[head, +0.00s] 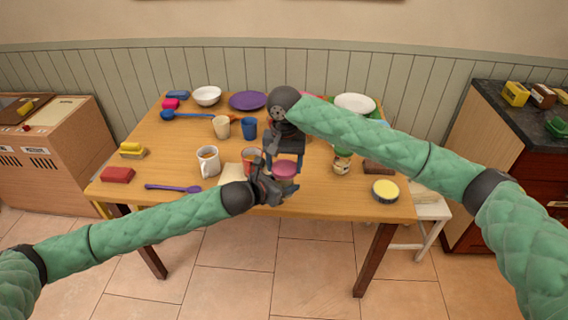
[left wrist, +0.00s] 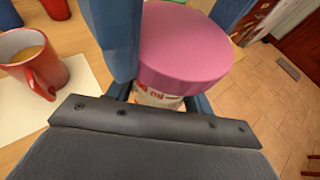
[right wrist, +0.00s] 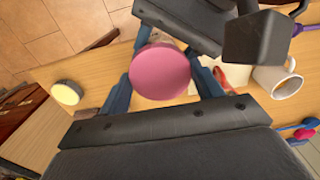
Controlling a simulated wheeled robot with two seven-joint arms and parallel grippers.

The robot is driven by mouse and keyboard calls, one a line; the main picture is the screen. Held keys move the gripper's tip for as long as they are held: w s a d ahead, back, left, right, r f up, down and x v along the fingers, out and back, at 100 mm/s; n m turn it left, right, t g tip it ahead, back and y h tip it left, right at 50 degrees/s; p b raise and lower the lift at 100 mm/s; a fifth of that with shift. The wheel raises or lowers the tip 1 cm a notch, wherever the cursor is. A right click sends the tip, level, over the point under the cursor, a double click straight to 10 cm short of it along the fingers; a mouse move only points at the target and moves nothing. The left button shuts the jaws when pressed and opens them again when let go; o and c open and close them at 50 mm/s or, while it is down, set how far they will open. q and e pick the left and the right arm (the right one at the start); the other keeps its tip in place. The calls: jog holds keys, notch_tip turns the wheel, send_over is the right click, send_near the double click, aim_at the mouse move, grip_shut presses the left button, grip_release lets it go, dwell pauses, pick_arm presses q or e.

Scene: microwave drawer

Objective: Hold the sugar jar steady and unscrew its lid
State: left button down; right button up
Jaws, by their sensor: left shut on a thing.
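The sugar jar (left wrist: 158,98) has a pink lid (left wrist: 185,45) and a pale body with red print. It stands upright near the table's front edge. The lid also shows in the head view (head: 285,169) and from above in the right wrist view (right wrist: 160,72). My left gripper (head: 272,190) is shut on the jar's body, below the lid. My right gripper (right wrist: 160,88) points down from above, one blue finger on each side of the lid. Its fingers look open, with small gaps beside the lid. The jar's lower part is mostly hidden by the left gripper.
A red mug (left wrist: 40,72) with a drink stands just left of the jar, near a white mug (head: 208,162). A yellow-topped round tin (head: 385,191) and a labelled jar (head: 342,161) stand to the right. A purple spoon (head: 173,188) lies front left.

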jog(key=n, duration=0.6)
jog(key=shift+a, duration=0.1)
jog(key=shift+r, duration=0.5)
dwell(0.5)
jog(key=shift+r, duration=0.65)
